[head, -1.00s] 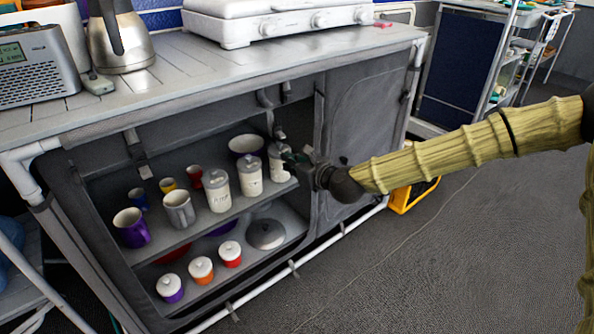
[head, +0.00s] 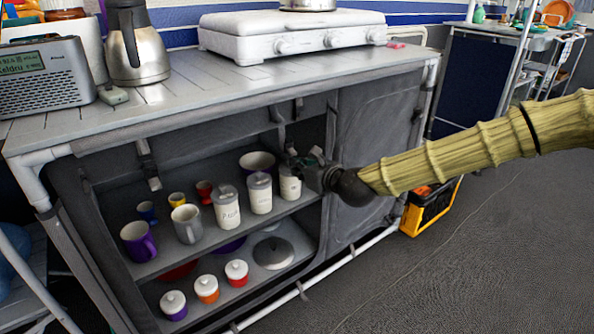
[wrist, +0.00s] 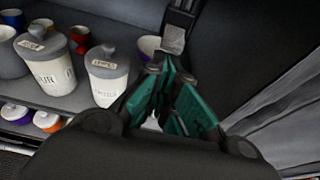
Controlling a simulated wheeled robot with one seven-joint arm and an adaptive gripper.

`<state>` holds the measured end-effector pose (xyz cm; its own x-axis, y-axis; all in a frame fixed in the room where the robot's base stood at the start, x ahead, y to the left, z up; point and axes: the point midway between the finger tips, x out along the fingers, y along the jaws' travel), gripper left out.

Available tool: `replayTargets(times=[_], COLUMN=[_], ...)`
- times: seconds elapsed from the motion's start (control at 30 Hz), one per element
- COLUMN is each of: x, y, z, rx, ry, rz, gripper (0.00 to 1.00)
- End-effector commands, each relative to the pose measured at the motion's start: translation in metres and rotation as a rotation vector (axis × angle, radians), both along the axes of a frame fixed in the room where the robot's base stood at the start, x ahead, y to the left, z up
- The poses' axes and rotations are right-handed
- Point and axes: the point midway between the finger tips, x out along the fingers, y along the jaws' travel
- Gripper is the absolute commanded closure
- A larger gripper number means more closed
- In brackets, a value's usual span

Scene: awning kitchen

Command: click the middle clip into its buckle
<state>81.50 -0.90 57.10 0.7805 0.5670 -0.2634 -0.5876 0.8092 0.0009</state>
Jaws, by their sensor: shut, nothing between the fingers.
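The middle clip (wrist: 173,39) is a grey piece on a dark strap. It hangs at the top of the wrist view, just beyond my fingertips. In the head view its strap (head: 279,122) hangs from the cabinet's top edge, above and left of my gripper (head: 298,164). My gripper (wrist: 172,72) is shut and empty, its teal fingers meeting at the tips just below the clip. I cannot tell whether they touch it. The mating buckle cannot be clearly made out.
Canisters (head: 260,194) stand on the upper shelf, close left of my gripper. Cups (head: 138,240) and small lidded jars (head: 207,288) fill the shelves. Another strap (head: 149,166) hangs at left. A grey cabinet panel (head: 372,170) stands at right.

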Motion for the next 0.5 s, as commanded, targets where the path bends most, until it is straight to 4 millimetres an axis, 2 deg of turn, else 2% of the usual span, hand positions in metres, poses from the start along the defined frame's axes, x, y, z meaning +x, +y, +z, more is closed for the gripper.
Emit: replayTargets(times=[0.27, 0.5], x=[-0.001, -0.009], y=[0.0, -0.008], z=[0.002, 0.026], rx=[0.0, 0.002], ry=[0.0, 0.002], rz=[0.0, -0.002], gripper=[1.0, 1.0])
